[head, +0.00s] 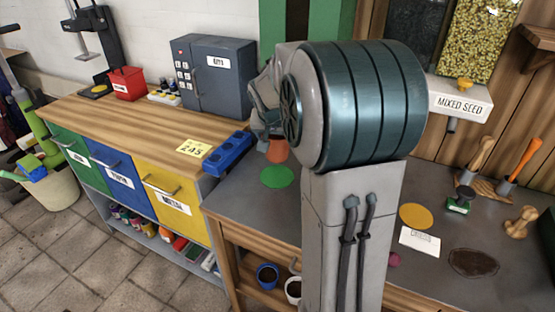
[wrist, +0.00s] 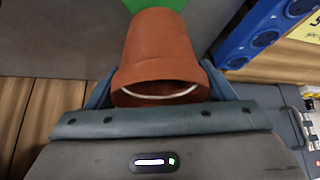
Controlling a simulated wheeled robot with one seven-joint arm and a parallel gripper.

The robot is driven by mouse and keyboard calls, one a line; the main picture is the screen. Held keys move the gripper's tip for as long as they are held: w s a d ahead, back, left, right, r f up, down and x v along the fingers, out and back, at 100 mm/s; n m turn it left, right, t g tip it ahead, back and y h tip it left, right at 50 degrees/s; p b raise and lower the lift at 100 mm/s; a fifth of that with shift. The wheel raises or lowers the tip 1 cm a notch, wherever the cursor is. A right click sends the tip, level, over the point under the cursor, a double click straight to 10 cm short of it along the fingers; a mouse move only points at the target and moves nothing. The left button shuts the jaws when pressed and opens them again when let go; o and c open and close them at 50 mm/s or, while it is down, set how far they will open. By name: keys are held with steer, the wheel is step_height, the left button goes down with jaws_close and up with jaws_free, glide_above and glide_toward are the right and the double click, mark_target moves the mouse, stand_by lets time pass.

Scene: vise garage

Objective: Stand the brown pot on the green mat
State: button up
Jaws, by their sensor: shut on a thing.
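The brown pot (head: 277,151) is a terracotta flowerpot, seen below my gripper (head: 266,130) in the head view, just behind the green mat. In the wrist view the pot (wrist: 159,55) fills the middle, its wide rim toward my gripper (wrist: 158,95), which is shut on it. The green mat (head: 277,177) is a round disc on the grey bench top; part of it (wrist: 155,4) shows past the pot's far end in the wrist view. I cannot tell whether the pot touches the bench. My arm hides part of the bench to the right.
A blue holder with round holes (head: 229,153) stands left of the mat, beside a yellow note (head: 194,148) on the wooden counter. A grey key cabinet (head: 215,75) stands behind. A yellow disc (head: 416,216) and a dark brown patch (head: 473,262) lie on the right of the bench.

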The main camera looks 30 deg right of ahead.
mark_target(277, 157)
steer(key=shift+f, duration=3.55)
steer(key=shift+b, duration=0.3)
steer(key=shift+f, duration=0.15)
steer(key=o, duration=1)
